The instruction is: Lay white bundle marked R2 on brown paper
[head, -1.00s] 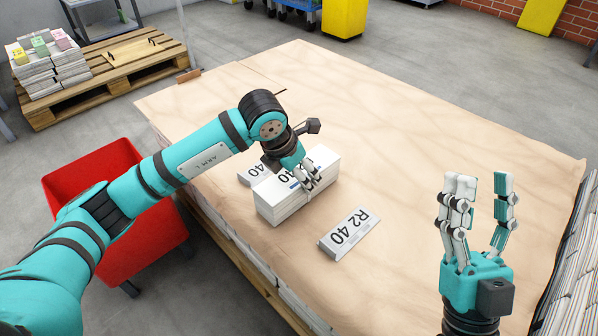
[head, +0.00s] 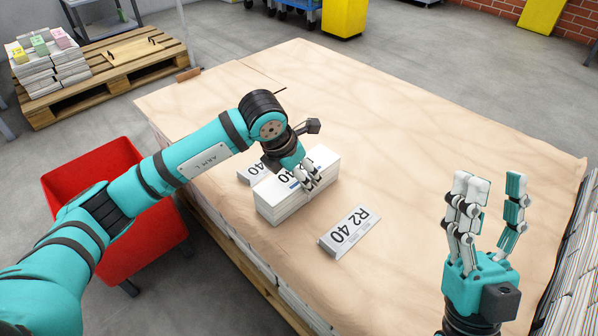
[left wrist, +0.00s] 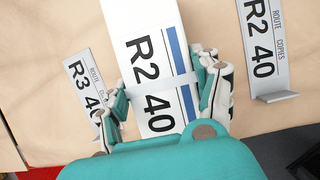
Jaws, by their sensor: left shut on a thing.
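The white bundle marked R2 40 (head: 283,203), with a blue stripe, sits on the brown paper (head: 420,145). My left gripper (head: 307,183) is shut on this bundle from above, its fingers on both sides; the left wrist view shows the bundle (left wrist: 150,60) upright between them. A grey R2 40 sign (head: 350,232) lies on the paper just right of the bundle. My right gripper (head: 490,203) is open and empty, raised over the right side of the paper. Whether the bundle's underside touches the paper is hard to tell.
A red bin (head: 90,165) stands left of the stack. A pallet with bundles (head: 50,62) is at the back left. The paper's far part is clear.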

